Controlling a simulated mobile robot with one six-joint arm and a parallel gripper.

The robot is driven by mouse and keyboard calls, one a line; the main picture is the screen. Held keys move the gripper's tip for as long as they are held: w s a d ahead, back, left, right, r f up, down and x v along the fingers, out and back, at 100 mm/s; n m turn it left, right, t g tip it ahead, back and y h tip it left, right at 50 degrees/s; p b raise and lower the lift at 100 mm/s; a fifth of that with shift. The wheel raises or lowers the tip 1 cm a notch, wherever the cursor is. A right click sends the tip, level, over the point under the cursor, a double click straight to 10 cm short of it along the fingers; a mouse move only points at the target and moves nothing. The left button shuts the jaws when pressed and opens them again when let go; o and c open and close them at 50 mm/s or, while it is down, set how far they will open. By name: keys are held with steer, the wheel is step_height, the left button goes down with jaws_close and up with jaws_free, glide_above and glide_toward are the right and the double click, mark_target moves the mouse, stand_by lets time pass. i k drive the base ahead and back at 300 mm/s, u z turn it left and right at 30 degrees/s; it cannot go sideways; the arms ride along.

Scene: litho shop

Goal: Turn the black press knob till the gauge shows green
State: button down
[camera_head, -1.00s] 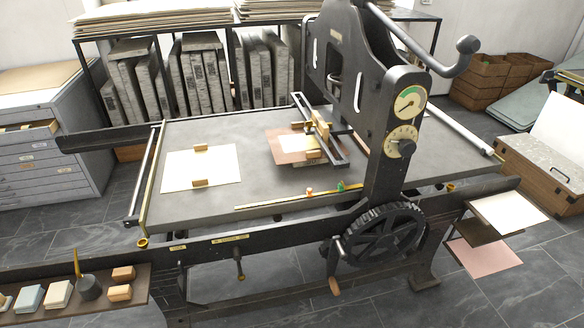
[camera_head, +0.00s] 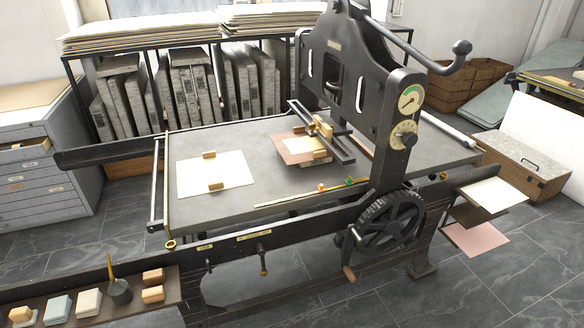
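The black press knob (camera_head: 409,140) sits at the centre of a cream dial plate (camera_head: 398,134) on the press's right upright. Just above it is the round gauge (camera_head: 410,99), with a green arc at its upper part and a dark needle. The needle is too small to read exactly, but it seems to lie outside the green. The press (camera_head: 350,75) is a tall black frame over a grey bed. My gripper is not in view.
A spoked wheel (camera_head: 390,220) with a wooden-handled crank stands below the dial. A long lever (camera_head: 430,65) juts out at the upper right. A shelf with paper sheets (camera_head: 495,192) sticks out at the right. The tiled floor (camera_head: 500,285) in front is open.

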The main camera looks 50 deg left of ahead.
mark_target(410, 140)
steer(key=z, duration=0.8)
steer(key=k, duration=0.15)
steer(key=u, duration=2.5)
steer(key=i, duration=0.45)
steer(key=u, duration=0.2)
steer(key=k, duration=0.55)
steer(key=z, duration=0.05)
